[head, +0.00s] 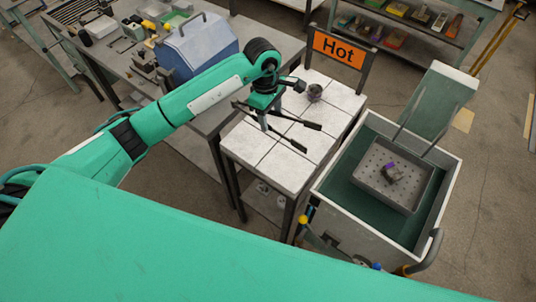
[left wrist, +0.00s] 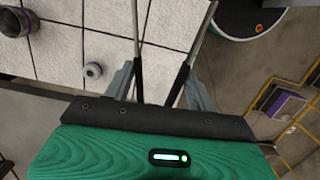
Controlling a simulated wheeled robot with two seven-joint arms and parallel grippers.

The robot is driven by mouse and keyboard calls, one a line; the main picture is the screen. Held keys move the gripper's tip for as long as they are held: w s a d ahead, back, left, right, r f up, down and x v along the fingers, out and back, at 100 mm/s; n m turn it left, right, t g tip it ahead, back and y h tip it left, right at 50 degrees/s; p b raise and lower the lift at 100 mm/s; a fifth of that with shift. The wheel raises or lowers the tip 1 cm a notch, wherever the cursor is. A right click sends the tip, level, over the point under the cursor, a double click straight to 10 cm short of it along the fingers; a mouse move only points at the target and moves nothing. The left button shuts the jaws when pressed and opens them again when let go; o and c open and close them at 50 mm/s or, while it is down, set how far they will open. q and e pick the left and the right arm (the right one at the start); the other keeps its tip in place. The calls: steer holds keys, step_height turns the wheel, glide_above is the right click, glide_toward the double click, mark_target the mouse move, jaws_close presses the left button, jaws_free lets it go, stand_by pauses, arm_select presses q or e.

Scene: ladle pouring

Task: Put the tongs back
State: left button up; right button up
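The tongs (head: 306,125) have two thin metal arms with black grips. In the head view they are at the white tiled table, beside the left gripper. In the left wrist view the tongs' black grips (left wrist: 178,84) spread in a V between my fingers, and the metal arms run out at the top. My left gripper (head: 262,118) points down at the table; in the wrist view its fingers (left wrist: 160,75) press against the outer sides of the two grips. The grips' near ends are hidden by the palm. My right gripper is not in view.
The white tiled table (head: 285,165) bears a small round grey item (head: 315,92) and an orange "Hot" sign (head: 340,49) behind. A green-lined bin (head: 335,188) at right holds a perforated basket (head: 368,182). A blue box (head: 200,45) stands on the left bench.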

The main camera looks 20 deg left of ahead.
arm_select(q)
step_height(320, 180, up, 6)
steer(key=b, duration=0.3)
glide_above(267, 154)
steer(key=shift+w+y, duration=0.15)
steer(key=shift+y, duration=0.15)
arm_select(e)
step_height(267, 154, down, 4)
arm_select(q)
steer(key=shift+r, duration=0.15)
step_height(267, 154, down, 19)
steer(key=p, duration=0.6)
steer(key=shift+f, duration=0.25)
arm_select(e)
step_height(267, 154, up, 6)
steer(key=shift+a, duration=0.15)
arm_select(q)
steer(key=shift+a, duration=0.1)
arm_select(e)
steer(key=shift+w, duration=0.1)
arm_select(q)
steer(key=shift+f, duration=0.2)
steer(key=o, duration=0.6)
steer(key=shift+r, duration=0.1)
steer(key=shift+c, duration=0.2)
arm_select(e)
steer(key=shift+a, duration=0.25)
